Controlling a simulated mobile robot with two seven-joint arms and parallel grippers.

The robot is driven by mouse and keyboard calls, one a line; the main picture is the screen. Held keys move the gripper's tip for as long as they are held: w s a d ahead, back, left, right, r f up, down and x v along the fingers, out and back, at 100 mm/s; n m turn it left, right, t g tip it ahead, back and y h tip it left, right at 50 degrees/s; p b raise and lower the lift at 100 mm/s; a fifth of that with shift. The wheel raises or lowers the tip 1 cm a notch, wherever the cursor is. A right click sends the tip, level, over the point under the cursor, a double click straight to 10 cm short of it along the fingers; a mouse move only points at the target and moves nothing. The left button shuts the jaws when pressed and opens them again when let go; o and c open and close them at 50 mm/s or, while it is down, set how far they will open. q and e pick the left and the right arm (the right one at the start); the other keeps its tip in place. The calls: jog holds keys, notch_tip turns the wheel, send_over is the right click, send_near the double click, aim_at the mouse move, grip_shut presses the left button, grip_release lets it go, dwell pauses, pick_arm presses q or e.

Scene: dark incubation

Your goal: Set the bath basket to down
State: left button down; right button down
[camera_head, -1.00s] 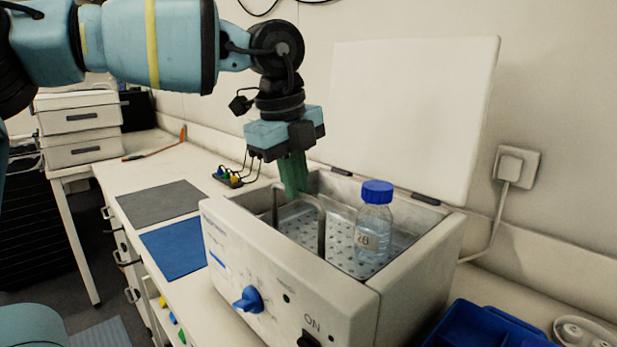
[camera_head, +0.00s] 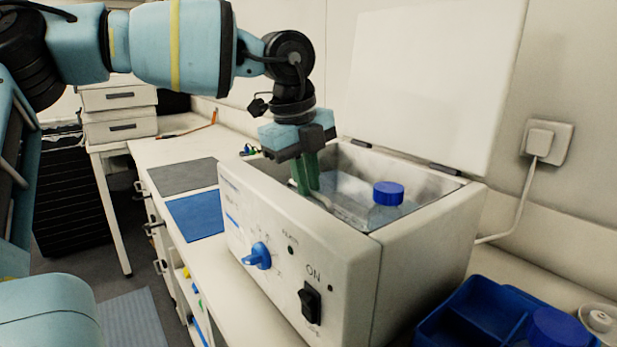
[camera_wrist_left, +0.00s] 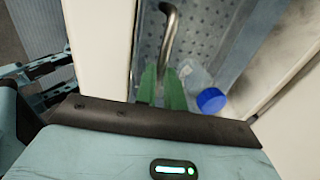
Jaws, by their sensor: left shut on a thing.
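The bath (camera_head: 325,240) is a white box with its lid raised, a blue knob and an ON switch. My left gripper (camera_head: 308,188) reaches down inside its front wall, its green fingers shut on the metal handle of the basket. In the left wrist view the bent handle (camera_wrist_left: 169,35) runs from between the fingers (camera_wrist_left: 160,88) over the perforated basket floor (camera_wrist_left: 205,22). A clear bottle (camera_wrist_left: 193,73) with a blue cap (camera_head: 388,192) stands in the basket, its lower part hidden by the bath's front wall in the head view. My right gripper is not in view.
The raised lid (camera_head: 430,80) stands behind the bath. A blue tray (camera_head: 475,310) lies right of it. Grey (camera_head: 180,177) and blue (camera_head: 196,216) mats lie on the bench to the left. A wall socket (camera_head: 547,142) has a cable plugged in.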

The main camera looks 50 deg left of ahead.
pick_arm(q)
jog(key=shift+f, duration=0.25)
jog(key=c, duration=1.5)
grip_release()
jog(key=shift+r, duration=0.15)
